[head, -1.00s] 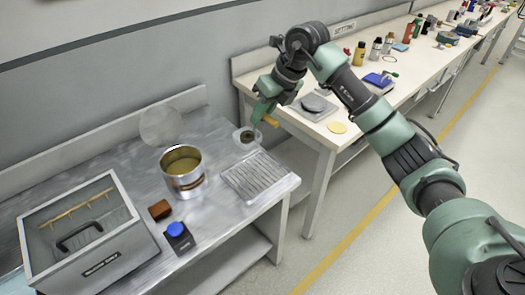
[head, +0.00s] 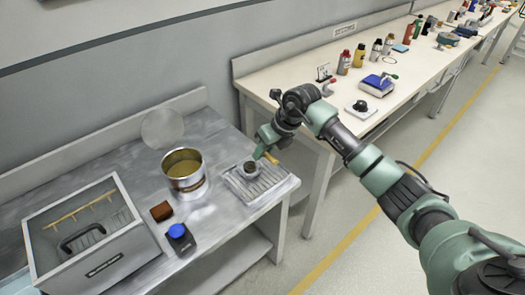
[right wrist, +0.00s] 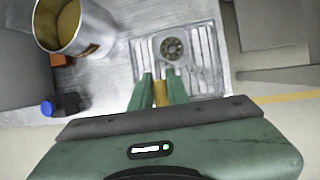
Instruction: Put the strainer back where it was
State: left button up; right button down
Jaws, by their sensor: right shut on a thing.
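The strainer (head: 250,167), a small pale cup with a dark round mesh and a yellow handle, is over the grooved drainboard (head: 271,188) on the steel bench. My right gripper (head: 265,156) is shut on its handle. In the right wrist view the fingers (right wrist: 160,92) close on the yellow handle, and the strainer's round mesh (right wrist: 172,47) lies beyond them over the drainboard's grooves (right wrist: 205,75). I cannot tell whether the strainer touches the drainboard. My left gripper is not in view.
A metal pot (head: 184,170) stands left of the drainboard. Nearby are a brown block (head: 161,211), a blue-topped device (head: 180,238) and a grey open bath (head: 95,270). A pale bench (head: 300,72) with bottles and tools stands behind my right arm.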

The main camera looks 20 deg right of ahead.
jog(key=shift+r, duration=0.1)
jog(key=c, duration=1.4)
grip_release()
jog(key=shift+f, duration=0.2)
jog(key=shift+o, duration=0.2)
jog(key=shift+r, duration=0.3)
jog(key=b+v, duration=0.1)
jog(key=v, duration=1.1)
jog(key=shift+f, duration=0.15)
